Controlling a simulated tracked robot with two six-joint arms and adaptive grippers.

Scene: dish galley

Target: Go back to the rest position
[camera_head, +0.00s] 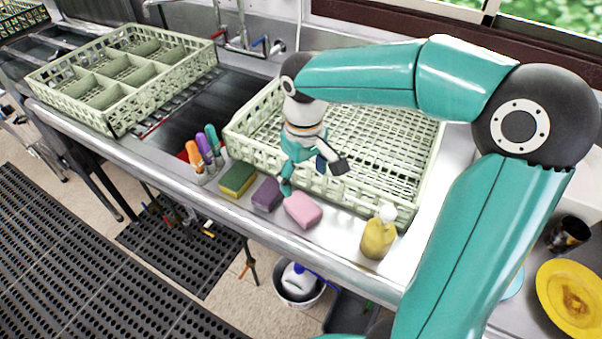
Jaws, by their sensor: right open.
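My right arm, teal with dark joints, comes in from the right and reaches over the counter. Its right gripper (313,178) hangs open at the front left part of a pale green dish rack (425,150), above the sponges. One finger points down close to the pink sponge (303,210) and the purple sponge (267,194); I cannot tell whether it touches either. Nothing shows between the fingers. My left gripper is not in view.
A compartment rack (118,117) stands left. A yellow plate (570,299) lies right. A faucet (240,40) stands behind.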

